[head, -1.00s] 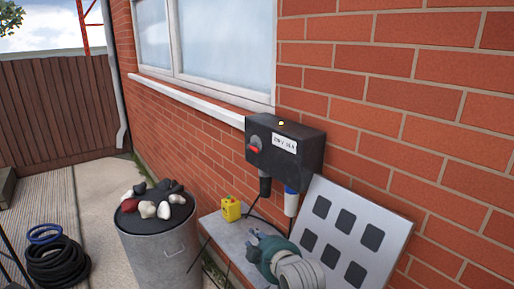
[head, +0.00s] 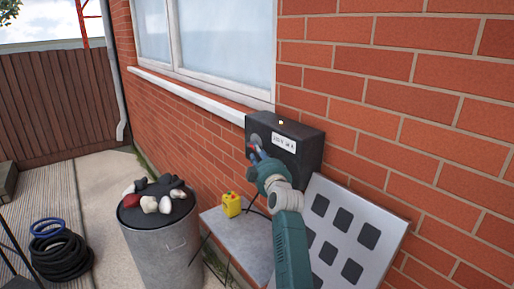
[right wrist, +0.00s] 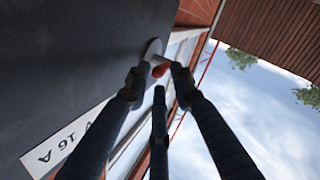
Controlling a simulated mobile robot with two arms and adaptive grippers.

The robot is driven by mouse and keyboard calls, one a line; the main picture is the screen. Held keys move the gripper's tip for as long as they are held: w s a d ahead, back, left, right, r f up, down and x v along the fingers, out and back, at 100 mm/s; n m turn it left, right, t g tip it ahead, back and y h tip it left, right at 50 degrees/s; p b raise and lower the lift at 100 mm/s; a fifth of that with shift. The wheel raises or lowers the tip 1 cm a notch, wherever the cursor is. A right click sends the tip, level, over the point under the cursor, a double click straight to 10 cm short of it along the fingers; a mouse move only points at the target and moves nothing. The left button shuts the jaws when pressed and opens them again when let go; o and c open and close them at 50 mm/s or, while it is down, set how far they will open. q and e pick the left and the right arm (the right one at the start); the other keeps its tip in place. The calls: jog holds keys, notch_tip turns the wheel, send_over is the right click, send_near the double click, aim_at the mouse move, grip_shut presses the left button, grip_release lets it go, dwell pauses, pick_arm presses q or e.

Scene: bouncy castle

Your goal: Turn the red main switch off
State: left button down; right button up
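The black switch box (head: 312,150) is fixed to the brick wall and has a white label. Its red main switch (right wrist: 159,70) sits on a grey round plate on the box's face. In the head view my right gripper (head: 257,153) is in front of the switch and hides most of it. In the right wrist view the fingers of my right gripper (right wrist: 157,82) are spread, with the red switch between and just beyond their tips. Whether a finger touches it I cannot tell. My left gripper is not in view.
A white panel with dark squares (head: 385,215) leans on the wall at the right. A metal bin (head: 163,245) topped with stones and a coiled black hose (head: 62,258) are at the left.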

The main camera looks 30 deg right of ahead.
jog(key=shift+x, duration=1.2)
grip_shut()
jog(key=shift+w+a+f+m+t+h+b, duration=0.15)
jog(key=shift+f+m+t+h+b, duration=0.65)
jog(key=shift+b, duration=2.95)
jog(key=shift+w+d+f+m+t+h+b, duration=0.1)
jog(key=shift+w+f+m+t+h+b, duration=0.65)
jog(key=shift+b, duration=3.05)
jog(key=shift+s+a+f+m+t+h+b, duration=0.1)
jog(key=shift+s+f+m+t+h+b, duration=0.75)
jog(key=shift+b, duration=2.9)
jog(key=shift+w+r+n+t+y, duration=0.3)
jog(key=shift+w+r+t+y, duration=0.15)
jog(key=shift+r+y, duration=0.2)
grip_release()
